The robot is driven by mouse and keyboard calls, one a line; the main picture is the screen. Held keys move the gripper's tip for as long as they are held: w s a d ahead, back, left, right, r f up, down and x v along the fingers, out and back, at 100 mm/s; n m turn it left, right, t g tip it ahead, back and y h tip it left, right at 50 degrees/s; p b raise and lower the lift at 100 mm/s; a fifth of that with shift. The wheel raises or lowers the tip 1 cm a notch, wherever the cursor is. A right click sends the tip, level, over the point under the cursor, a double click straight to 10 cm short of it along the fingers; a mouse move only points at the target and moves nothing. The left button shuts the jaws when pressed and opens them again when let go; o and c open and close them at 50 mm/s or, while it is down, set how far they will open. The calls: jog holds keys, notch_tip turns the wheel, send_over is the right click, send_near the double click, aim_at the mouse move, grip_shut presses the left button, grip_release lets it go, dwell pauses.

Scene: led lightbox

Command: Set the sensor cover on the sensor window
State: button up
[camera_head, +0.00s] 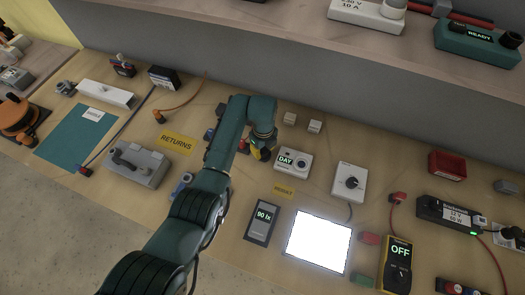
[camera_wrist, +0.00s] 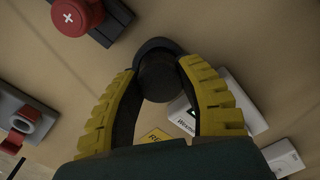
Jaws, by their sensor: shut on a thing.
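My gripper (camera_wrist: 160,85) has two curved yellow ridged fingers, shut on a dark round cap (camera_wrist: 158,73), which I take as the sensor cover. In the head view my gripper (camera_head: 261,153) is low over the bench, just left of the white device with a DAY display (camera_head: 291,162). The round feature on that device (camera_head: 301,163) looks like the sensor window. In the wrist view a white labelled block (camera_wrist: 187,117) lies partly behind the right finger; I cannot tell if it is the same device. The cap's underside is hidden.
A white box with a black knob (camera_head: 350,184) stands right of the DAY device. Two small pale blocks (camera_head: 290,118) lie behind it. A meter reading 90 lx (camera_head: 262,222) and a bright light panel (camera_head: 318,242) lie in front. A red button (camera_wrist: 74,15) is left of my gripper.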

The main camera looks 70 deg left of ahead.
aim_at(263, 150)
grip_shut()
jog(key=shift+o, duration=1.5)
grip_release()
grip_shut()
jog(key=shift+r+p, duration=0.9)
notch_tip(263, 150, up, 3)
jog(key=p, duration=0.3)
jog(key=shift+r, duration=0.1)
